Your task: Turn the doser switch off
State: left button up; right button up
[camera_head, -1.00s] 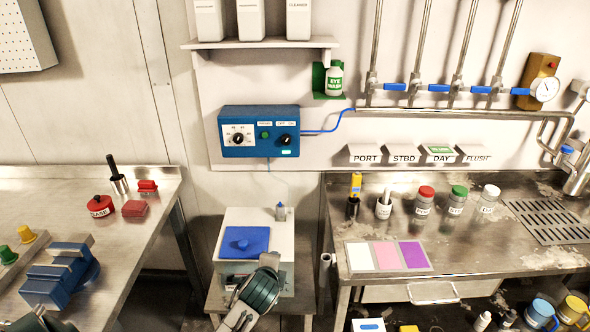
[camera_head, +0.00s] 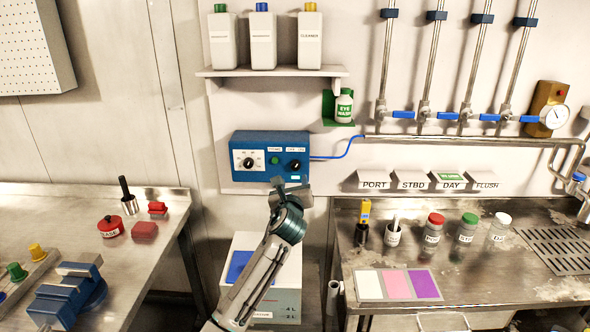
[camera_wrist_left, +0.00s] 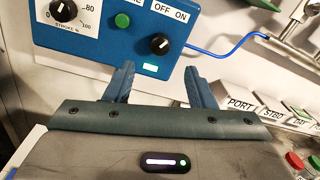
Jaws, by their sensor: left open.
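The blue doser box (camera_head: 270,140) is mounted on the wall below the shelf. Its black OFF/ON switch knob (camera_head: 295,165) is at the right of its face; in the left wrist view the knob (camera_wrist_left: 159,43) sits below the OFF and ON labels. I cannot tell surely which label its pointer faces. A small green light (camera_wrist_left: 150,67) below the knob is lit. My left gripper (camera_head: 290,186) is just below the box's lower right. In the left wrist view its fingers (camera_wrist_left: 160,78) are apart and empty, below the knob. My right gripper is out of view.
A stroke dial (camera_head: 248,162) and a green button (camera_head: 275,160) share the box's face. A blue cable (camera_head: 335,155) leaves its right side. The shelf (camera_head: 270,72) with bottles is above. An eye wash bottle (camera_head: 344,106) hangs to the right.

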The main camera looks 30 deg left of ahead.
aim_at(295, 167)
pick_arm(q)
jog(key=p+x, duration=0.1)
jog(key=x, duration=0.6)
jog(key=shift+w+a, duration=0.1)
jog(key=shift+p+x, duration=0.3)
jog(key=shift+x, duration=0.45)
jog(key=c, duration=1)
